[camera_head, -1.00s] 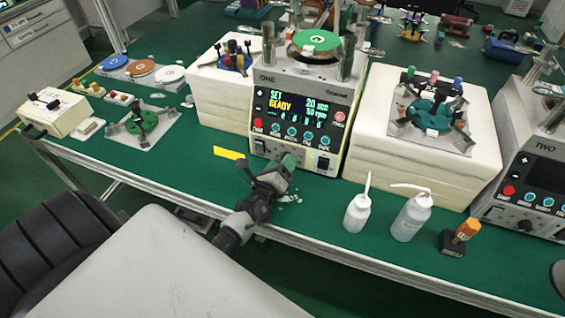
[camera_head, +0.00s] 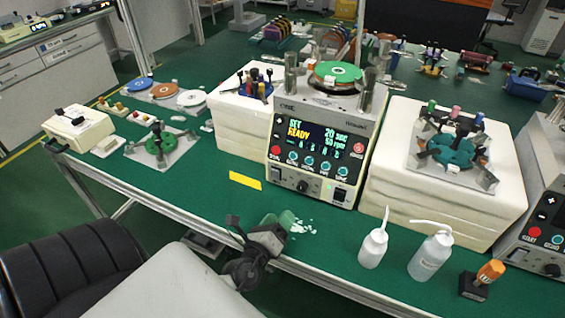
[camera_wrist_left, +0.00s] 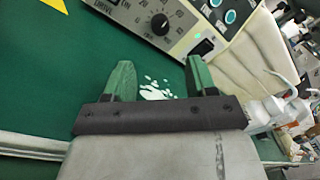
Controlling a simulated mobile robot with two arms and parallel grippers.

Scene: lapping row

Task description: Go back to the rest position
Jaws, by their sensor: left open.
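My left gripper (camera_head: 287,220) is above the front edge of the green table, in front of the machine marked ONE (camera_head: 312,150). In the left wrist view its two green fingers stand apart (camera_wrist_left: 158,76) with nothing between them but table and pale flakes beyond. The flakes (camera_head: 304,227) lie on the table just right of the fingers in the head view; they also show in the left wrist view (camera_wrist_left: 156,90). My right gripper is not in view.
Two white bottles (camera_head: 373,247) (camera_head: 431,256) and an orange-handled tool (camera_head: 489,272) stand along the front right. A yellow strip (camera_head: 245,180) lies left of the machine. White blocks (camera_head: 440,195) flank it. The table's front left is mostly clear.

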